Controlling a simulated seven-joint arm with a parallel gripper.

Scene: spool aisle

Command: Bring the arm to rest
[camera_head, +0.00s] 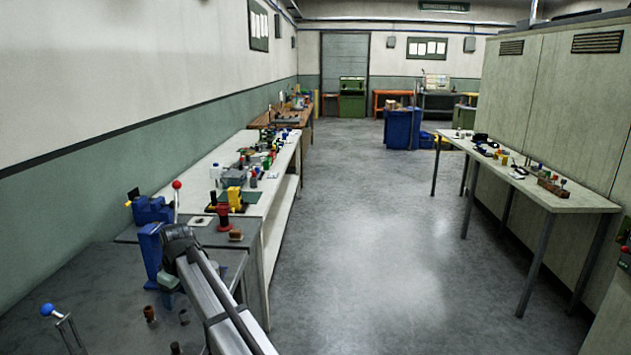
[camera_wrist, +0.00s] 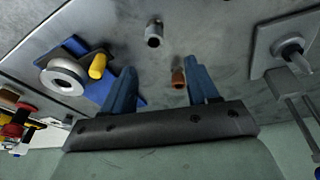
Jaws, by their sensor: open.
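My gripper (camera_wrist: 163,80) is open in the wrist view, its two blue fingers well apart with nothing held between them. A small brown-orange cylinder (camera_wrist: 179,78) shows in the gap between the fingers, near the one on the right; I cannot tell how far beyond the fingertips it is. In the head view my arm reaches from the bottom edge up and left over the near grey bench (camera_head: 95,285). Its dark end stands at that bench's far side, and the fingertips cannot be made out clearly there.
A small metal cylinder (camera_wrist: 154,40) stands on the grey surface. A blue vise (camera_head: 152,210) and a red-knobbed lever (camera_head: 177,186) stand beyond my arm. A crowded white bench (camera_head: 228,160) runs along the left wall. The aisle floor (camera_head: 370,220) is clear; a table (camera_head: 560,200) stands right.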

